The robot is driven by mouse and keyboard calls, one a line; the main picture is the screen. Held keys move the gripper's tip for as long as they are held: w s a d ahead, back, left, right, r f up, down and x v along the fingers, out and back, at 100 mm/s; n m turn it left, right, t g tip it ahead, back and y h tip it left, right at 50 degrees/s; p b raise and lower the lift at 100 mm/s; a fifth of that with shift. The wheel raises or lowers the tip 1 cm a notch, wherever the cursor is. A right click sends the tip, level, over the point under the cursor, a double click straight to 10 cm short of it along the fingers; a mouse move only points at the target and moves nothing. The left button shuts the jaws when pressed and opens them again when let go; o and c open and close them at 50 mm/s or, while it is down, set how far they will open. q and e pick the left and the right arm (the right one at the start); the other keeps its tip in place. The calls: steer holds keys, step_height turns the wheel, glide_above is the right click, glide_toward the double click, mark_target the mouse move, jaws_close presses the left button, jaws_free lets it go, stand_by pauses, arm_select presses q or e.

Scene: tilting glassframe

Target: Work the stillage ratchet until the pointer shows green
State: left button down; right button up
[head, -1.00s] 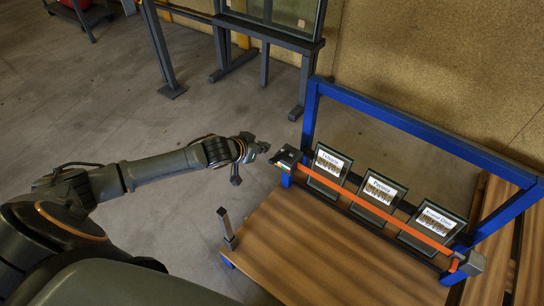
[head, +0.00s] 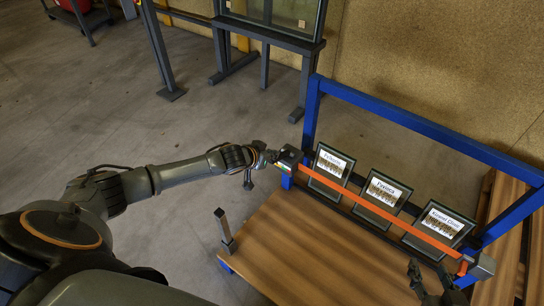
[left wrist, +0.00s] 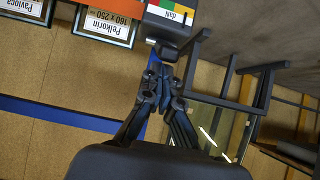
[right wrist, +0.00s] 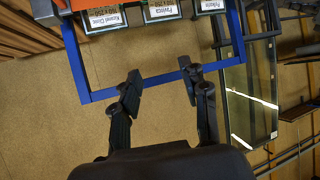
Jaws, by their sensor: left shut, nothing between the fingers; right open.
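The ratchet (head: 288,158) is a dark box at the left end of the orange strap (head: 385,211) on the blue stillage. In the left wrist view the ratchet (left wrist: 168,22) shows a coloured scale marked daN; I cannot make out where the pointer stands. My left gripper (head: 270,157) is shut and empty, its tips close beside the ratchet. In the left wrist view the left gripper's tips (left wrist: 163,72) lie just below the box; contact is unclear. My right gripper (head: 430,266) is open and empty near the strap's right end; it also shows in the right wrist view (right wrist: 160,72).
Three labelled framed panes (head: 330,166) lean behind the strap. The blue frame (head: 420,128) rises behind them. A grey end block (head: 482,265) holds the strap's right end. A short post (head: 225,230) stands at the wooden deck's (head: 300,240) left corner. The deck's front is clear.

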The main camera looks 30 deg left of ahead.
arm_select(q)
steer(key=shift+f, duration=0.1)
arm_select(e)
steer(key=shift+w+r, duration=0.15)
arm_select(q)
steer(key=shift+s, duration=0.1)
arm_select(e)
steer(key=shift+a, duration=0.1)
